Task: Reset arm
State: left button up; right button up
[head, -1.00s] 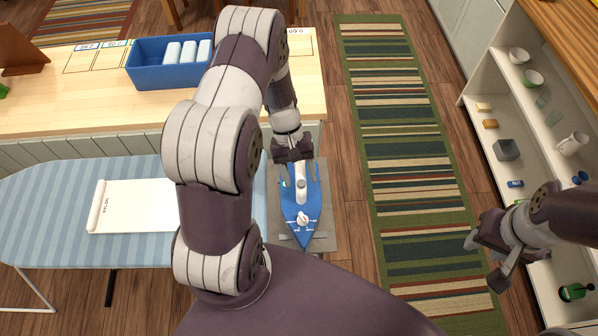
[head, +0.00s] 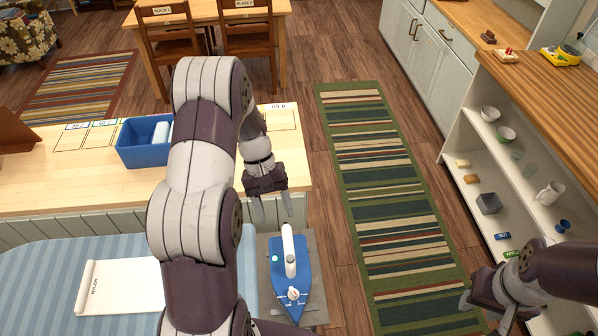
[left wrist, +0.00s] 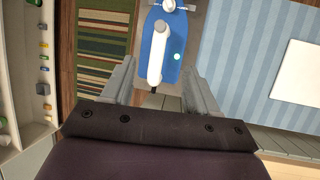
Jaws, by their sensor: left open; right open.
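My left gripper (head: 272,207) is open and empty. In the head view it hangs just beyond the rear of a blue and white iron (head: 291,268), apart from its handle. The iron rests on a grey plate (head: 316,291) at the end of the ironing board.
The ironing board (head: 50,262) carries a white sheet marked NYLON (head: 128,285). A blue bin (head: 136,150) stands on the wooden counter (head: 215,118) behind. A shelf unit (head: 470,140) with small items stands at the right. The striped runner (head: 400,210) is clear floor.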

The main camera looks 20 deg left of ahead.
pick_arm(q)
jog(key=s+d+f+m+t+y+b, duration=0.3)
jog(key=s+d+m+b, duration=0.3)
jog(key=b, duration=0.6)
jog(key=s+d+t+y, duration=0.1)
jog(key=s+d, duration=0.1)
jog(key=s, duration=0.1)
jog(key=shift+d, duration=0.35)
jog(key=shift+a, duration=0.1)
jog(key=shift+s, duration=0.1)
